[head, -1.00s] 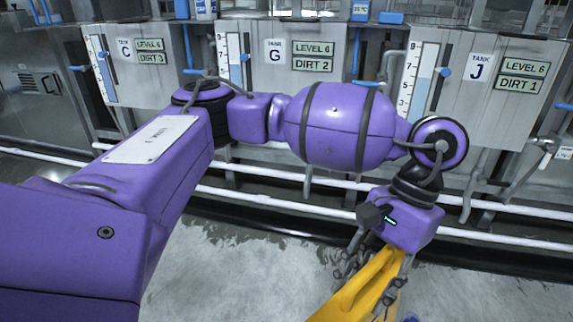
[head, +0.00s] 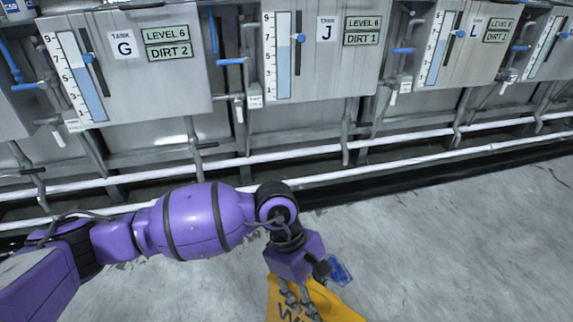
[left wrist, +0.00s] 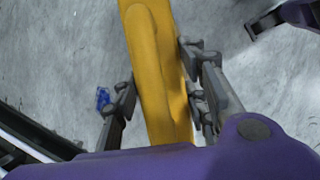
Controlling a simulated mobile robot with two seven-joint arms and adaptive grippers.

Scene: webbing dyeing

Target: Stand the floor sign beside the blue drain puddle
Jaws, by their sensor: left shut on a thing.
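The yellow floor sign (head: 338,307) is at the bottom of the head view, with dark lettering on its face and its lower part cut off by the frame. My left gripper (head: 301,304) is shut on its top edge. In the left wrist view the sign (left wrist: 152,60) runs between the two fingers of the gripper (left wrist: 160,95). The blue drain puddle (head: 340,270) is a small patch on the floor, just right of and beyond the gripper. It also shows in the left wrist view (left wrist: 102,98), left of the sign. Whether the sign touches the floor cannot be told.
A row of grey tanks, including tank G (head: 140,60), tank J (head: 325,50) and tank L (head: 470,45), stands at the back. White pipes (head: 400,163) and a dark channel run along their foot. The grey floor (head: 460,240) to the right is clear.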

